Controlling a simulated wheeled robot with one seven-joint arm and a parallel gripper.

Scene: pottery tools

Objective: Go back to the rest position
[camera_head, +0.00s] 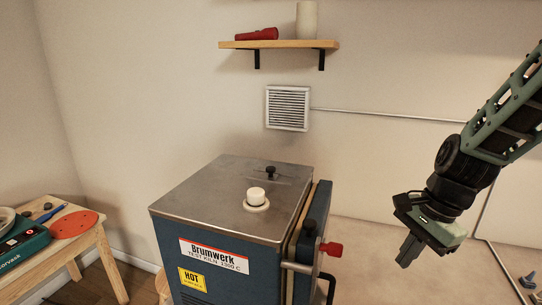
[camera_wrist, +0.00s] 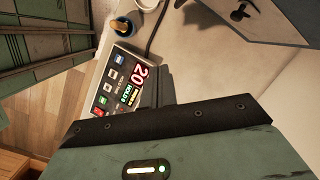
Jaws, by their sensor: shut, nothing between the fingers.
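My gripper (camera_head: 405,258) hangs at the right in the head view, right of the kiln and apart from it. Its fingers point down and are closed together, with nothing held. In the wrist view the dark fingers (camera_wrist: 158,88) show beyond the gripper's green housing, partly in front of a control box. The blue kiln (camera_head: 233,228) has a steel top with a white plug (camera_head: 256,196) and a black knob. A red-ended handle (camera_head: 330,249) sticks out at its right side.
The control box (camera_wrist: 113,88) with a lit red display lies below the gripper, near a blue-and-orange item (camera_wrist: 122,28). A shelf (camera_head: 280,44) and vent (camera_head: 287,108) are on the wall.

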